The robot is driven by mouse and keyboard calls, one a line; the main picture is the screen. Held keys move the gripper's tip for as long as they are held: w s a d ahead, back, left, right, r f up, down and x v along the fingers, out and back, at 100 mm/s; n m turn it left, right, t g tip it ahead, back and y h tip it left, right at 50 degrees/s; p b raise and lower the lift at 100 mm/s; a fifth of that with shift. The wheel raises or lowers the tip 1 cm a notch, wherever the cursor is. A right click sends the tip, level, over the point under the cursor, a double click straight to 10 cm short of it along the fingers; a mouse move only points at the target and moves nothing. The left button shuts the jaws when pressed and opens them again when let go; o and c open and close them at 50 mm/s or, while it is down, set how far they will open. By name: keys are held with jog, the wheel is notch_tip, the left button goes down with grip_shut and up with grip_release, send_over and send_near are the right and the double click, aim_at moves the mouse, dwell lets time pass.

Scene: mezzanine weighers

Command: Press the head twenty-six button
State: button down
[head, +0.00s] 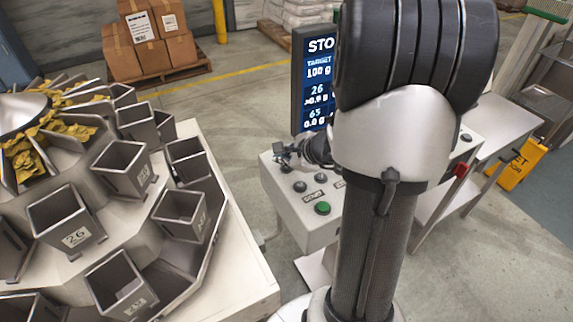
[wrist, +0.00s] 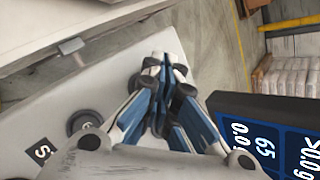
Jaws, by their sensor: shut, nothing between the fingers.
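The control panel (head: 290,218) has a sloped grey top with dark round buttons and a green button (head: 322,208). Two dark buttons show nearest my gripper, one (head: 299,187) at the left and one (head: 316,178) beside it. I cannot read which is head twenty-six. My gripper (head: 281,154) is shut and empty over the panel's far left part. In the wrist view its fingers (wrist: 160,68) point over the pale panel top, with a dark button (wrist: 84,121) to their left. Part of another dark round shape (wrist: 133,83) shows beside the fingers. Contact cannot be told.
A display screen (head: 314,95) with lines for 26 and 65 stands behind the panel, close to my gripper. The weigher with several grey buckets (head: 68,222), one marked 26, stands left. A red button (head: 460,170) is at the right. My arm hides the panel's middle.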

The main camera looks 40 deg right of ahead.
aim_at(284, 168)
jog(key=shift+r, duration=0.45)
jog(key=shift+r, duration=0.1)
jog(key=shift+r+p, duration=2.1)
jog(key=shift+r, duration=0.3)
